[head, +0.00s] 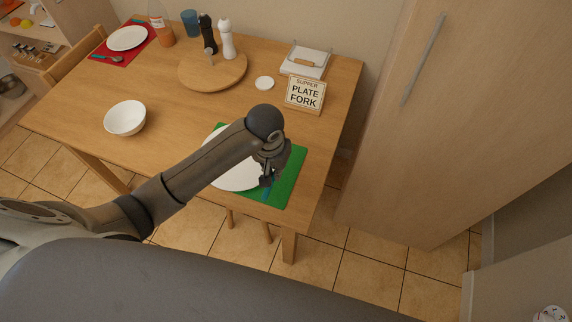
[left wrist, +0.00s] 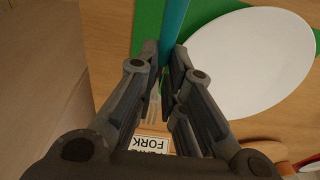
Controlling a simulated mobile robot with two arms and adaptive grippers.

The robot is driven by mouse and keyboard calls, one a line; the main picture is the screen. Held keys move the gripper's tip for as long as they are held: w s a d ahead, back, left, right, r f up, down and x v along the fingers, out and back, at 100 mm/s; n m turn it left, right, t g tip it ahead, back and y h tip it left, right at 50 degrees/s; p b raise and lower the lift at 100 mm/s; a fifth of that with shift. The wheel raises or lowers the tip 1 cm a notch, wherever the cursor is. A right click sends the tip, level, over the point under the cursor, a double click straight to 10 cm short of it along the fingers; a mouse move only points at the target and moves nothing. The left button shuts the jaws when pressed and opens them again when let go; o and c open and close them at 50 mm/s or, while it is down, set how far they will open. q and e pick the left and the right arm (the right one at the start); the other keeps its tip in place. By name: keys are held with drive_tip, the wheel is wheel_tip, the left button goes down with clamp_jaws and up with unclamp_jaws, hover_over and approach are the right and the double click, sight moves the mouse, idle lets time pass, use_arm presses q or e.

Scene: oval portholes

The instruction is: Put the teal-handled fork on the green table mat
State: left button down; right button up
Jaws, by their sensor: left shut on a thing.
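My left gripper (head: 267,180) is over the green table mat (head: 292,178), just right of the white plate (head: 232,178) that lies on the mat. In the left wrist view, the left gripper (left wrist: 163,82) is shut on the teal-handled fork (left wrist: 174,22). The fork's metal tines (left wrist: 153,108) stick out past the fingers, toward the sign. The handle runs alongside the plate (left wrist: 250,62), with the green mat (left wrist: 148,22) behind it. I cannot tell whether the fork touches the mat. My right gripper is not in view.
A sign reading SUPPER PLATE FORK (head: 305,94) stands behind the mat. A white bowl (head: 125,118) is at left. A round wooden board (head: 212,72) is farther back. A red mat (head: 124,44) bears a plate and a teal-handled utensil. A tall cabinet (head: 450,120) stands at right.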

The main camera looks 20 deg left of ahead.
use_arm(q)
hover_over(288, 172)
drive_tip(key=f, duration=0.6)
drive_tip(key=shift+s+d+f, duration=0.1)
drive_tip(key=shift+s+f, duration=0.15)
drive_tip(key=shift+f, duration=1.6)
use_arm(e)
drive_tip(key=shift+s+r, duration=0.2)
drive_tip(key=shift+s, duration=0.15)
use_arm(q)
drive_tip(key=shift+f, duration=0.2)
drive_tip(key=c, duration=1.5)
unclamp_jaws()
drive_tip(key=shift+c, duration=0.2)
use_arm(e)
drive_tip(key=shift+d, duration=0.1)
use_arm(q)
drive_tip(key=r, duration=0.4)
drive_tip(key=s+r, duration=0.1)
drive_tip(key=r, duration=0.7)
drive_tip(key=shift+s+r, duration=0.15)
drive_tip(key=shift+s, duration=0.25)
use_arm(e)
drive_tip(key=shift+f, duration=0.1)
